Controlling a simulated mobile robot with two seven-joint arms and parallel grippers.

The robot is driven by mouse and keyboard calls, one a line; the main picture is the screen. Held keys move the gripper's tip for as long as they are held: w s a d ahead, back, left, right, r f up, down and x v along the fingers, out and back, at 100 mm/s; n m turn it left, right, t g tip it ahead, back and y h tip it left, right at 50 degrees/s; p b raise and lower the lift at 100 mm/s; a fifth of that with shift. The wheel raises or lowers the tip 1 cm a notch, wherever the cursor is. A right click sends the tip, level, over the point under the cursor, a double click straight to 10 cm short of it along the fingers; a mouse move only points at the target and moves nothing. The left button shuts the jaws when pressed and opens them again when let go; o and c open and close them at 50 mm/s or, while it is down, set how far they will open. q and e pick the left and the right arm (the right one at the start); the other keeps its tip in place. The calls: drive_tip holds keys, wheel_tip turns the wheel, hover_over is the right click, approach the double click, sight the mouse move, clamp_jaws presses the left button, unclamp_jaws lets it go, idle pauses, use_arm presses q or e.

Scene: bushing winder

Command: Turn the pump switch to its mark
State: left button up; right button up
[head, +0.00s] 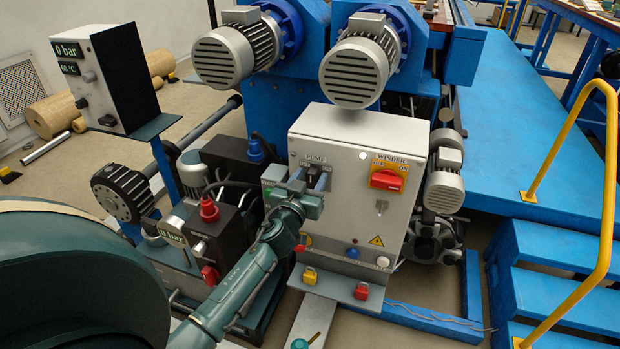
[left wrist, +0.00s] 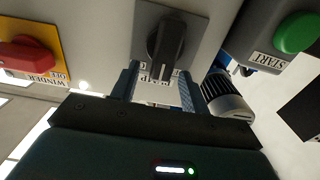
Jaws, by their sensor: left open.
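The pump switch is a black knob on a grey square plate on the front of the light grey control box (head: 344,135), under the PUMP label. In the left wrist view the knob (left wrist: 166,45) stands nearly upright in the picture, leaning slightly. My left gripper (head: 309,180) is open at the switch, its two fingers on either side of the knob. In the left wrist view the gripper (left wrist: 157,82) shows gaps beside the knob; I cannot tell whether either finger touches it. The switch's mark is not readable. My right gripper is not in view.
A red winder switch (head: 387,180) on a yellow plate is right of the pump switch. A green START button (left wrist: 297,32) on a grey housing is close beside the gripper. A yellow handrail (head: 607,180) stands at right.

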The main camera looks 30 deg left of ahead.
use_arm(q)
drive_tip(key=shift+w+a, duration=0.1)
drive_tip(key=shift+w, duration=0.35)
drive_tip(key=shift+c, duration=0.2)
drive_tip(key=c, duration=0.9)
drive_tip(key=shift+c, duration=0.2)
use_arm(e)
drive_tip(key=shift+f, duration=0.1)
